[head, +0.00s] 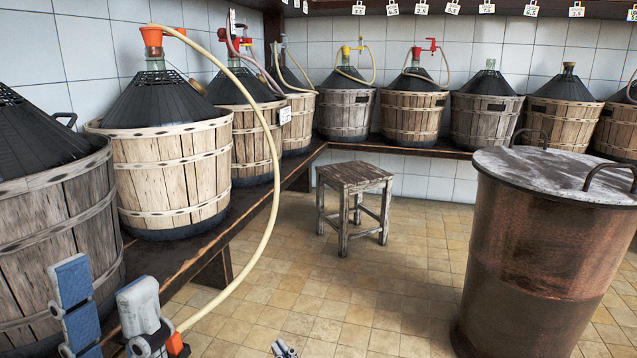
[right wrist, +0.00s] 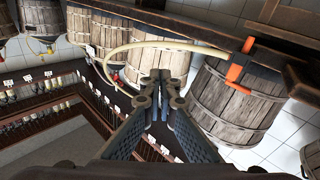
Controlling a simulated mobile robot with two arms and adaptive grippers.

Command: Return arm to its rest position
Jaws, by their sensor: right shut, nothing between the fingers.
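My left gripper (head: 106,292) is at the lower left of the head view, in front of the nearest basket and the bench edge. Its blue-padded finger and its grey finger stand apart, with nothing seen between them. My right gripper (right wrist: 160,77) is shut and empty in the right wrist view, its fingertips together. Only its tip (head: 285,349) shows at the bottom edge of the head view, over the floor.
A pale hose (head: 272,180) arches from an orange-topped demijohn (head: 160,170) down to an orange piece (head: 177,344) beside my left gripper. Basketed demijohns line the bench (head: 225,222). A wooden stool (head: 354,176) and a copper drum (head: 535,255) stand on the floor. Middle floor is clear.

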